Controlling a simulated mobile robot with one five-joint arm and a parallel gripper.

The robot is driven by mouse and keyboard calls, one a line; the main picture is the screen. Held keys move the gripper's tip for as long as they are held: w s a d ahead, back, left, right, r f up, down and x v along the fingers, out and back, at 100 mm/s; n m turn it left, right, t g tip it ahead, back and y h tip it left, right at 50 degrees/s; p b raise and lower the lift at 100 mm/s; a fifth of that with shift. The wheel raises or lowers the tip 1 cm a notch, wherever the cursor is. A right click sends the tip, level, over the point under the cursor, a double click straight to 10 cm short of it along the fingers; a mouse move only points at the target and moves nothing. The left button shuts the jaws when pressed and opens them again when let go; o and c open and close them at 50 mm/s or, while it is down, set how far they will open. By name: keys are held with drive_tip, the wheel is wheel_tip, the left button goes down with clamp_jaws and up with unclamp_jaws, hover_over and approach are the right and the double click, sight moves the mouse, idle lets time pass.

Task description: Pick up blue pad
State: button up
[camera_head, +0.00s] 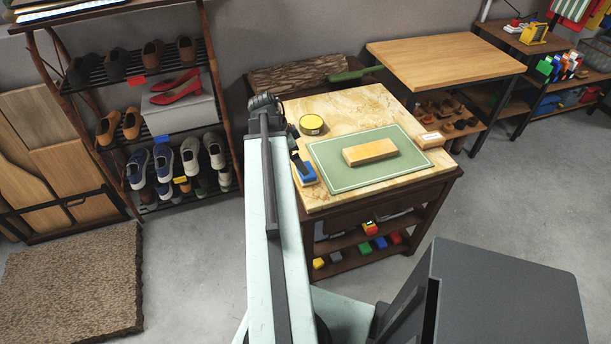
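A small blue pad (305,175) with a pale lower edge lies at the left edge of the wood-topped workbench (350,102), beside the green mat. My gripper (298,158) appears as a small dark shape right at the pad, coming from my arm on the left. It covers part of the pad's far side. I cannot tell whether it touches the pad or whether its fingers are open or shut.
A tan block (370,152) lies on the green mat (340,181). A yellow tin (311,124) stands behind the pad, and a small box (430,140) at the right. A shoe rack (110,160) stands at the left.

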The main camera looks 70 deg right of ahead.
drive_tip(key=shift+b+x, duration=0.95)
drive_tip(key=shift+x, duration=0.1)
drive_tip(key=b+x, duration=0.2)
drive_tip(key=x, duration=0.1)
drive_tip(key=b+x, duration=0.3)
drive_tip(key=shift+s+a, duration=0.1)
drive_tip(key=shift+a, duration=0.1)
drive_tip(key=shift+r, duration=0.2)
drive_tip(key=c, duration=1.4)
wheel_tip(320, 180, up, 10)
drive_tip(key=p, duration=1)
